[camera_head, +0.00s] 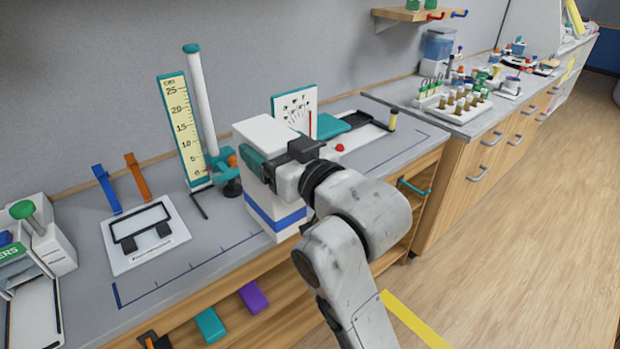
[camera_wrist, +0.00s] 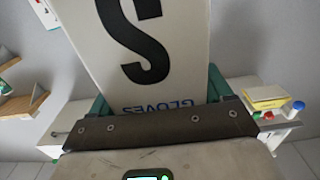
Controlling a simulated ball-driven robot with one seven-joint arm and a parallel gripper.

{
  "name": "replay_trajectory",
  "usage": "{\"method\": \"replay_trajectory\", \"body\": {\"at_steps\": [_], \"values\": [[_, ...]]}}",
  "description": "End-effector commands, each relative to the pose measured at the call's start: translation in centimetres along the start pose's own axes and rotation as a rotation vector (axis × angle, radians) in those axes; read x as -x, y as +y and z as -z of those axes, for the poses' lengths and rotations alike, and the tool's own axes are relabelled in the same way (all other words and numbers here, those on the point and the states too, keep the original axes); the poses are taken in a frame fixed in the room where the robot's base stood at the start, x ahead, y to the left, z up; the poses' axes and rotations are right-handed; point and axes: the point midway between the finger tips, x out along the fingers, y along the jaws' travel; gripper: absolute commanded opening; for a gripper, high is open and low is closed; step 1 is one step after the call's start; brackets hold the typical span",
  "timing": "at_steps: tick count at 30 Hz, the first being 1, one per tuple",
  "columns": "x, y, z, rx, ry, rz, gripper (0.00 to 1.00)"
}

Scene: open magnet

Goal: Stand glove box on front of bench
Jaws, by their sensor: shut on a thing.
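The glove box (camera_head: 274,207) is white with a blue band near its lower end. It stands upright at the front edge of the bench (camera_head: 185,235), in the middle of the head view. I cannot tell whether its base rests on the bench or hangs just above it. In the wrist view the box (camera_wrist: 180,35) shows a large black S and blue "GLOVES" lettering. My gripper (camera_head: 262,164) is shut on the box's upper part, with teal fingers on both sides; in the wrist view the gripper (camera_wrist: 160,95) spans the box's width. My arm hides its right side.
A tall height scale (camera_head: 181,128) and a white-tube stand (camera_head: 203,100) are behind the box. A white framed plate (camera_head: 145,237) lies left of it. A white chart board (camera_head: 294,110) and teal block (camera_head: 335,124) are behind right. Bare bench lies left of the box, inside blue lines.

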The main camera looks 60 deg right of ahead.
Motion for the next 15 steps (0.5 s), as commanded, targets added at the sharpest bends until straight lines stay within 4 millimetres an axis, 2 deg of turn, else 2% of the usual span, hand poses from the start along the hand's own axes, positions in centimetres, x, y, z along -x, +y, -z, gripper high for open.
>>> {"method": "replay_trajectory", "body": {"at_steps": [5, 14, 15], "values": [[-2.2, 1.1, -0.9, 0.001, -0.001, -0.004, 0.11], [-8.3, 3.7, -3.8, 0.0, 0.0, -0.004, 0.11], [-8.9, 4.0, -4.6, -0.001, -0.002, -0.003, 0.11]]}}
